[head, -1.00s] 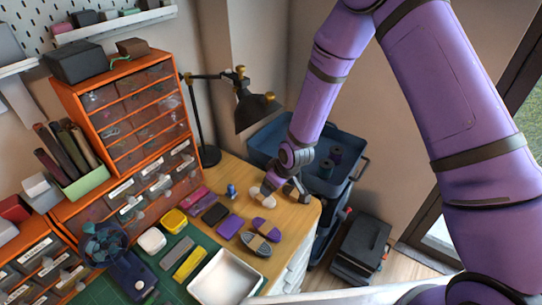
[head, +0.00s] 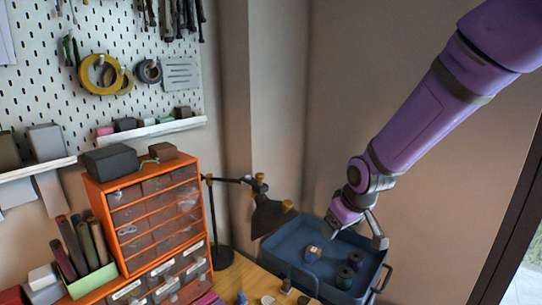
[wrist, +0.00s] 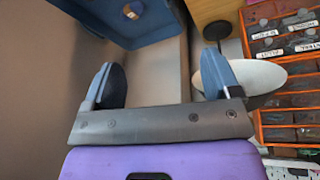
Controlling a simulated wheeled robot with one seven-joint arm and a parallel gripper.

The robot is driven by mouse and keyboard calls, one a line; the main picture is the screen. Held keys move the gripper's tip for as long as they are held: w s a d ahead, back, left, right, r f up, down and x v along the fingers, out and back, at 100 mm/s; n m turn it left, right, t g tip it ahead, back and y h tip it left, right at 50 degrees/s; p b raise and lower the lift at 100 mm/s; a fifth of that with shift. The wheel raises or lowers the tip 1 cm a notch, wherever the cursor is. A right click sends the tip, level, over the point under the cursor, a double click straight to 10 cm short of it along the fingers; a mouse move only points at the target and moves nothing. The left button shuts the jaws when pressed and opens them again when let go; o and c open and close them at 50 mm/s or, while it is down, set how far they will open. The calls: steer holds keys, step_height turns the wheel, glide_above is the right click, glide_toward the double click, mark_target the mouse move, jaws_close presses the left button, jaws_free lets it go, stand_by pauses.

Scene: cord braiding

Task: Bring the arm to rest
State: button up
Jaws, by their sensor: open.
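My gripper (head: 360,232) is at the end of my purple arm, raised over the right part of the blue bin (head: 288,240). Its two fingers stand apart with nothing between them, as the wrist view also shows (wrist: 162,82). In the bin lie a purple spool-like piece with a pale end (head: 312,253) and two dark spools with green or violet parts (head: 345,277) (head: 355,261). The gripper appears apart from them. In the wrist view, a bin corner (wrist: 150,32) with one pale-ended piece (wrist: 132,11) shows beyond the fingers.
A black desk lamp (head: 268,216) stands left of the bin. An orange drawer cabinet (head: 206,205) and the wooden table (head: 240,275) are further left. A pegboard (head: 120,45) with tools and tape hangs behind.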

steer(key=s+d+r+m+h, duration=0.1)
steer(key=s+d+r+m, duration=0.1)
steer(key=s+d+r, duration=0.35)
steer(key=s+d+r+m, duration=0.1)
steer(key=s+d+r, duration=0.2)
steer(key=s+r, duration=0.5)
steer(key=s+d+r+m, duration=0.1)
steer(key=s+d+r, duration=0.1)
steer(key=s, duration=0.4)
steer(key=s+d+r+m, duration=0.2)
steer(key=s+r, duration=0.1)
steer(key=s, duration=0.3)
steer(key=shift+s+d+r+t, duration=0.2)
steer(key=shift+s+d+t, duration=0.1)
steer(key=shift+s+t, duration=0.1)
